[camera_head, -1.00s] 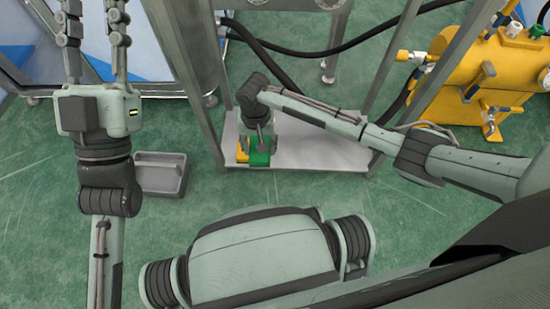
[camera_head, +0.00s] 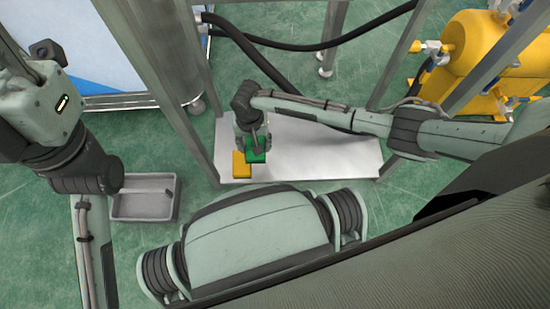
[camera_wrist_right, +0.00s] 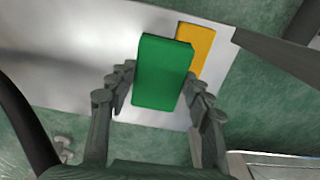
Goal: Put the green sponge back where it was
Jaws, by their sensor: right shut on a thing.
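The green sponge (camera_head: 257,148) is between the fingers of my right gripper (camera_head: 252,140), above the left end of a low white shelf (camera_head: 320,150). In the right wrist view the green sponge (camera_wrist_right: 163,74) sits between the two fingers of the gripper (camera_wrist_right: 157,90), which is shut on it. A yellow sponge (camera_head: 241,166) lies on the shelf beside and partly behind the green one; it also shows in the right wrist view (camera_wrist_right: 197,45). I cannot tell whether the green sponge touches the shelf. My left arm is at the left edge, its fingers out of clear view.
A grey tray (camera_head: 145,198) stands on the green floor left of the shelf. Metal frame posts (camera_head: 165,60) rise around the shelf. Black hoses run behind it, and a yellow tank (camera_head: 490,55) stands at the right. The shelf's middle and right are bare.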

